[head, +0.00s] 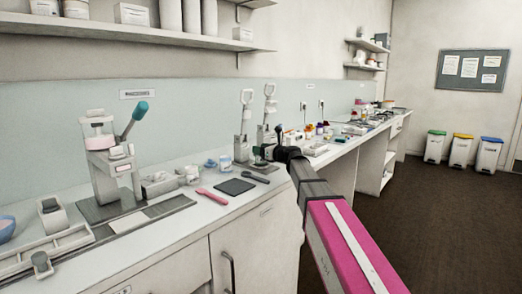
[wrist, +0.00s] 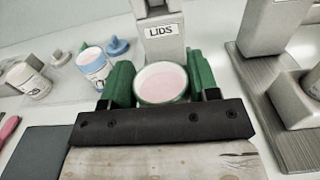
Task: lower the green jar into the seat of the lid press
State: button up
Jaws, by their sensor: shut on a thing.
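The green jar (wrist: 162,84), with a green rim and pale pink contents, stands roughly upright in my gripper (wrist: 160,78). The gripper's green fingers are closed on its left and right sides. The lid press (wrist: 163,45), a pale grey column labelled LIDS, rises just beyond the jar in the wrist view. Its seat is hidden behind the jar and gripper, so I cannot tell how far the jar is above it or whether they touch. In the head view, my arm reaches to the counter near two lever presses, and the jar is not clear.
Another grey press (wrist: 270,110) stands close on the right. To the left are a blue-labelled jar (wrist: 94,66), a white jar (wrist: 30,82), blue lids (wrist: 117,46) and a dark mat (wrist: 38,150). In the head view, a pink spatula (head: 212,195) lies beside the mat.

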jog(key=shift+f, duration=0.7)
dwell(1.1)
dwell(0.3)
jog(key=o, duration=1)
jog(key=shift+o, duration=0.2)
notch_tip(320, 180, up, 6)
